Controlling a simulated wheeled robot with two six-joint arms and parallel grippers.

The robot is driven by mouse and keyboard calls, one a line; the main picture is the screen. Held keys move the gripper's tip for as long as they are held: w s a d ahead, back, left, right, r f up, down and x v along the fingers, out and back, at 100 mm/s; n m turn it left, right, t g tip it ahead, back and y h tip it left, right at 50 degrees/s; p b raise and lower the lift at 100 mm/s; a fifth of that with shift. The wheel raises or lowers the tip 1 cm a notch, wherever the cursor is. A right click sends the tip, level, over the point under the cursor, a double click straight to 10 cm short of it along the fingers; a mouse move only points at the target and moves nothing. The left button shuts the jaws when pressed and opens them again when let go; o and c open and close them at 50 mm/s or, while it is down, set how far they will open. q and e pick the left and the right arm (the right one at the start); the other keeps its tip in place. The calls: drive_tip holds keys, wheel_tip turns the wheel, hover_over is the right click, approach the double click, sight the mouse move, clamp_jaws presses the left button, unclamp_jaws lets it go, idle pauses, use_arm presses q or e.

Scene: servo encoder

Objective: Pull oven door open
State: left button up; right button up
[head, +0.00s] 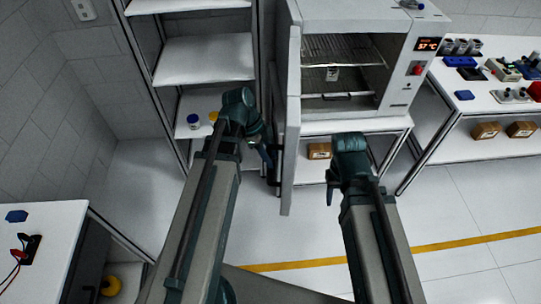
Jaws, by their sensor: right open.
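The white oven (391,75) stands ahead on a white bench, with a lit display reading 57 °C. Its door (291,120) is swung wide open and shows nearly edge-on at the oven's left side. A dark handle (273,178) shows on the door's left face. My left gripper (265,154) is beside the handle, left of the door; whether its fingers touch or close on the handle is unclear. My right gripper (330,192) is open and empty in front of the bench, right of the door. Inside the oven, a small labelled container (332,74) is by the wire racks (343,48).
A shelving unit (205,60) stands left of the door, holding a blue-capped jar (193,121) low down. A side bench (490,100) with instruments is at right. A white table (50,235) is at lower left. Floor between is clear.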

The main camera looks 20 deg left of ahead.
use_arm(q)
drive_tip(key=shift+o, duration=0.8)
drive_tip(key=p+v, duration=1.2)
drive_tip(key=v, duration=0.2)
drive_tip(key=shift+p, duration=0.4)
drive_tip(key=shift+s+f, duration=0.1)
drive_tip(key=shift+f, duration=0.05)
